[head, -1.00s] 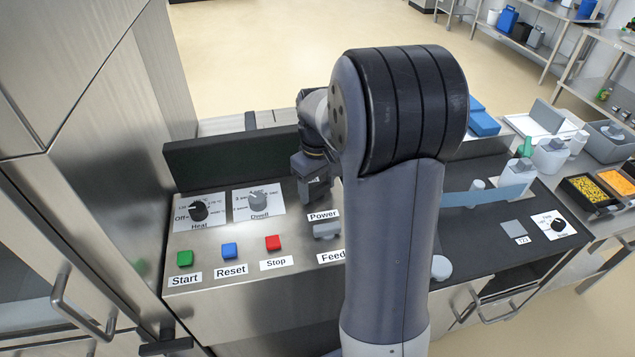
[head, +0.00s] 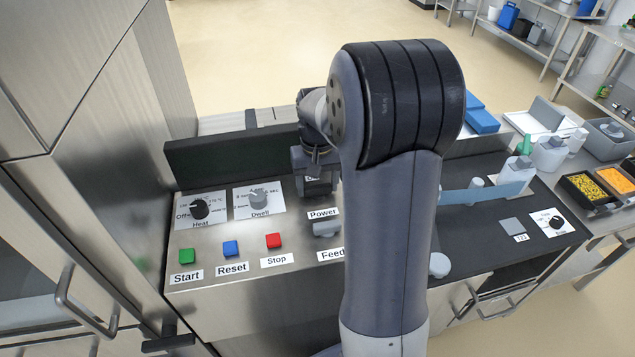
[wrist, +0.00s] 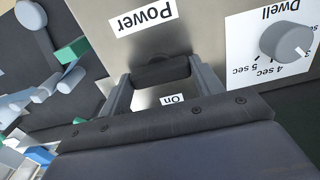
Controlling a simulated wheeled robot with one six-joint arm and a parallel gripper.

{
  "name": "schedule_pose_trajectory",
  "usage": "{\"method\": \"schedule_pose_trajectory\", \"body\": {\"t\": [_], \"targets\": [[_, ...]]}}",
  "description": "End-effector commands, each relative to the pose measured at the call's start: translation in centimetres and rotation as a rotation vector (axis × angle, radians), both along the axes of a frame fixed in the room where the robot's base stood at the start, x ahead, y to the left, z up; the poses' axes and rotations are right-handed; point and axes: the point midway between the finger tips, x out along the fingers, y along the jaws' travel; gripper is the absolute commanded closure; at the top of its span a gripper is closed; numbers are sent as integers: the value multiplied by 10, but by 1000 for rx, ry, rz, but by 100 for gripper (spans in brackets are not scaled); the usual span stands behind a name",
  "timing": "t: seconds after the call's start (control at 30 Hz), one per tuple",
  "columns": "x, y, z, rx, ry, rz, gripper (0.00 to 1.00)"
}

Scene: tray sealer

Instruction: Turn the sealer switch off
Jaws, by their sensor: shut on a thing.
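The power switch (wrist: 160,72) is a dark bar above the "Power" label in the sealer's steel panel. In the wrist view my gripper (wrist: 162,78) has a finger at each end of the bar and is shut on it. An "On" label (wrist: 172,99) shows between the fingers. In the head view my gripper (head: 315,182) is down at the panel just behind the "Power" label (head: 323,213), and it hides the switch there. How far the switch is turned is hard to tell.
The heat knob (head: 200,209) and dwell knob (head: 259,197) are left of my gripper. The green start (head: 186,256), blue reset (head: 230,248) and red stop (head: 273,241) buttons are nearer the front. A grey feed switch (head: 326,229) sits in front of the "Power" label.

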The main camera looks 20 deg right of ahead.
Motion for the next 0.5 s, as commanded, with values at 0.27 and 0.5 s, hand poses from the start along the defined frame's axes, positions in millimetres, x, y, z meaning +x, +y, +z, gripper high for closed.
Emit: {"method": "schedule_pose_trajectory", "body": {"t": [0.27,0.5], "targets": [[0,0,0,1,-1,-5,61],[0,0,0,1,-1,-4,23]]}}
